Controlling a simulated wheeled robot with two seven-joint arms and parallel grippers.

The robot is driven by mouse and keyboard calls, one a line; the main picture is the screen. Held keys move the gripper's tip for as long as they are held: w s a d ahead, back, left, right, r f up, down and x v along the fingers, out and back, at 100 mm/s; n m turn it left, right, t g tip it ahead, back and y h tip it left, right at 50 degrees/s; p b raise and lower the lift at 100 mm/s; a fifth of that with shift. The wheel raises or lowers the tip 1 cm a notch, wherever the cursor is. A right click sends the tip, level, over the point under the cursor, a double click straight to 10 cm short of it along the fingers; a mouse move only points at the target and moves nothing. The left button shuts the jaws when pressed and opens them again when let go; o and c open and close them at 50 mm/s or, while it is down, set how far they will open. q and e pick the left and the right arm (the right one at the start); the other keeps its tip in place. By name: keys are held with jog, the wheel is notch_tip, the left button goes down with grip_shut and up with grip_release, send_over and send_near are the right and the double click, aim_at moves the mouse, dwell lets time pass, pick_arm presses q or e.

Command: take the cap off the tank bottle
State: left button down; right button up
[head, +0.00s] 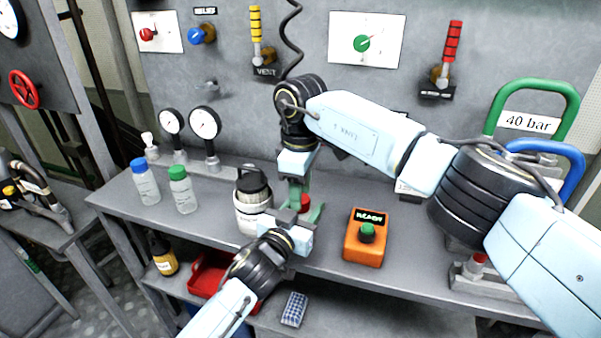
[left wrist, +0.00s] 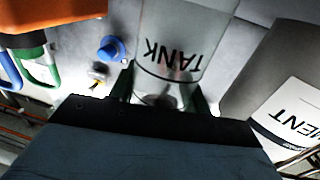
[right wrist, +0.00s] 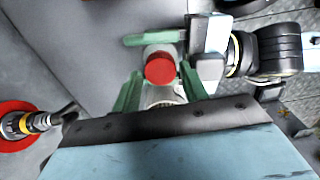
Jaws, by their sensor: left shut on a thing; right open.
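The tank bottle (left wrist: 180,40) is a clear bottle lettered TANK, seen large in the left wrist view. My left gripper (head: 303,226) is shut on it; its fingers lie on either side. The red cap (right wrist: 160,67) is on top of the bottle in the right wrist view and partly shows in the head view (head: 305,203). My right gripper (right wrist: 160,85) is open, with one green finger on each side of the cap. I cannot tell whether the fingers touch it. In the head view the two grippers hide most of the bottle.
An orange READY box (head: 367,240) stands to the right. Bottles with blue (head: 145,182) and green (head: 183,190) caps stand left on the bench. A red tray (head: 205,275) lies on the lower shelf.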

jog(key=shift+f, duration=0.65)
